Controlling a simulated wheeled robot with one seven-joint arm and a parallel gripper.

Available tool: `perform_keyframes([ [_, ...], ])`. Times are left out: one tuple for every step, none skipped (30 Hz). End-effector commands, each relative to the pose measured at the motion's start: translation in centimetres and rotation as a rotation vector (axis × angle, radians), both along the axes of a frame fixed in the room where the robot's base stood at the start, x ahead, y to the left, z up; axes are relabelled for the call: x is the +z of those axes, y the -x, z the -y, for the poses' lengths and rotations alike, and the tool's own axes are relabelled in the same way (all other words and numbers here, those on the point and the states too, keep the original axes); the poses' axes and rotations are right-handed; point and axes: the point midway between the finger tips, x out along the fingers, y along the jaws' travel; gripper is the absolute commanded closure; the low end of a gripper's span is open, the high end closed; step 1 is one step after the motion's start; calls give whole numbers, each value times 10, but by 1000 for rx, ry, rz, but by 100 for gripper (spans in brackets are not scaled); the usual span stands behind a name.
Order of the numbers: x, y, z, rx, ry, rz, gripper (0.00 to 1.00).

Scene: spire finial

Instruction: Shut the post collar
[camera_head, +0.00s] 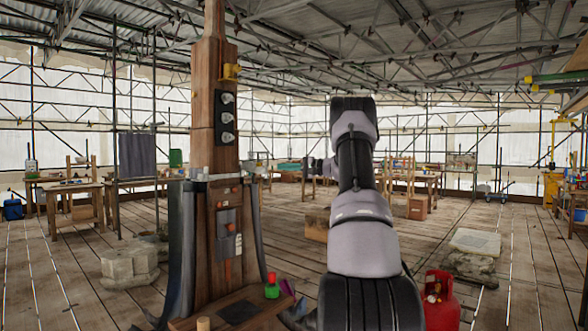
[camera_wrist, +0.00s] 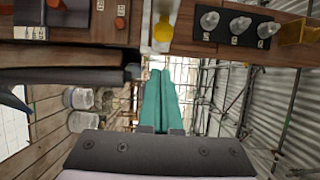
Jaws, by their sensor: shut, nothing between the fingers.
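The wooden post (camera_head: 214,120) stands upright left of my arm in the head view. A pale metal collar band (camera_head: 215,177) crosses it at mid-height; whether its ends meet cannot be told. In the wrist view the post (camera_wrist: 185,20) lies sideways along the top, with the narrow pale band (camera_wrist: 146,22) across it and a yellow piece (camera_wrist: 163,32) beside the band. My gripper (camera_wrist: 161,75) has teal fingers, shut together and empty, pointing toward the post's side with a visible gap. In the head view it is small and partly hidden at my arm's end.
Dark sheets (camera_head: 180,240) hang beside the lower post. A lamp panel (camera_head: 225,118) and yellow bracket (camera_head: 231,72) sit above the collar. A red gas cylinder (camera_head: 441,300) stands right of my arm. A stone block (camera_head: 130,265) lies left. Open plank floor lies between.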

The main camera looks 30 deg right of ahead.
Motion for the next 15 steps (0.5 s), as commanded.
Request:
perform_keyframes([
  [0,-8,-9,3,1,1,100],
  [0,-13,-13,3,1,0,100],
  [0,-18,-18,3,1,-1,100],
  [0,-20,-22,2,0,0,100],
  [1,-19,-28,2,0,-1,100],
  [1,-19,-34,1,1,-1,100],
  [0,-18,-38,1,1,-2,100],
  [1,-18,-42,1,1,-1,100],
  [1,-19,-46,1,0,0,100],
  [1,-19,-49,1,0,0,100],
  [0,-19,-51,1,0,-1,100],
  [0,-19,-54,0,0,-1,100],
  [0,-19,-55,0,1,-1,100],
  [0,-19,-56,0,1,-1,100],
  [0,-19,-57,-1,1,-1,100],
])
